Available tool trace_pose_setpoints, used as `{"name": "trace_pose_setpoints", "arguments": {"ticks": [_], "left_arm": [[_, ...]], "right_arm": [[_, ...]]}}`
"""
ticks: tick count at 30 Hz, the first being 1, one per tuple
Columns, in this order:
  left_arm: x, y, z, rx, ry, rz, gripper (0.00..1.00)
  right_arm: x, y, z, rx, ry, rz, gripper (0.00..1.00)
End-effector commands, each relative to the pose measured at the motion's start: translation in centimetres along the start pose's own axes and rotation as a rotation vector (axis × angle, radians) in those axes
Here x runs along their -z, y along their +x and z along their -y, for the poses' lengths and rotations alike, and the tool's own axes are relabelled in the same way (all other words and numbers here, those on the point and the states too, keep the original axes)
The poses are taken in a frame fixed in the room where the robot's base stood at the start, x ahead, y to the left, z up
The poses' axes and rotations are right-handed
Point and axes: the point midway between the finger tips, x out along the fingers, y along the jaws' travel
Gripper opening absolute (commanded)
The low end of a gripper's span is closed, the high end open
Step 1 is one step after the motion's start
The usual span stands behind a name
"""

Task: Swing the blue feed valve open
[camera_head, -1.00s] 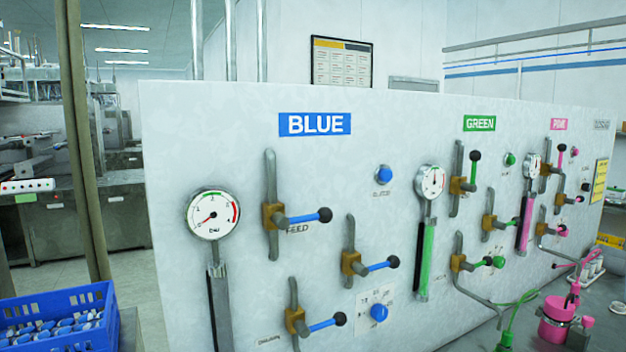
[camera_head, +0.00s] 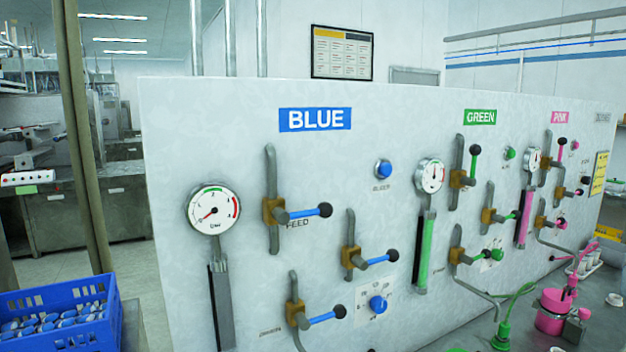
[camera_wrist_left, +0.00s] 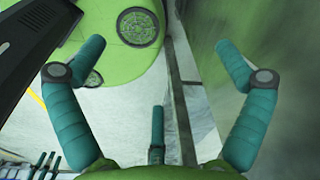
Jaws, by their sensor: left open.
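The blue feed valve (camera_head: 276,210) sits on the white panel under the BLUE sign, with the word FEED below it. Its blue handle (camera_head: 305,213) with a black knob points right, across its vertical pipe. No gripper shows in the head view. In the left wrist view my left gripper (camera_wrist_left: 160,60) is open, its teal fingers spread wide with nothing between them. The valve cannot be made out in the left wrist view. My right gripper is in neither view.
A gauge (camera_head: 212,209) hangs left of the valve. Two more blue-handled valves (camera_head: 354,258) (camera_head: 298,314) sit below it. A blue button (camera_head: 383,169) is to the right. A blue crate (camera_head: 75,318) of bottles stands lower left. Green and pink valve groups are farther right.

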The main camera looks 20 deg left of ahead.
Motion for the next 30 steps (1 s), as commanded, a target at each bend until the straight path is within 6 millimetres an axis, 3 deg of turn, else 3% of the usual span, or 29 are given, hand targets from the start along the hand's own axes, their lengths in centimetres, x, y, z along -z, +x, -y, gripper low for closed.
{"name": "trace_pose_setpoints", "arguments": {"ticks": [15,30], "left_arm": [[-1.9,-0.3,1.4,0.001,-0.001,0.000,1.00],[-2.3,-0.4,1.6,0.000,-0.001,0.000,1.00]], "right_arm": [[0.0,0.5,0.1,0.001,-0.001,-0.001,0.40],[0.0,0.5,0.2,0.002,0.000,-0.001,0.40]]}}
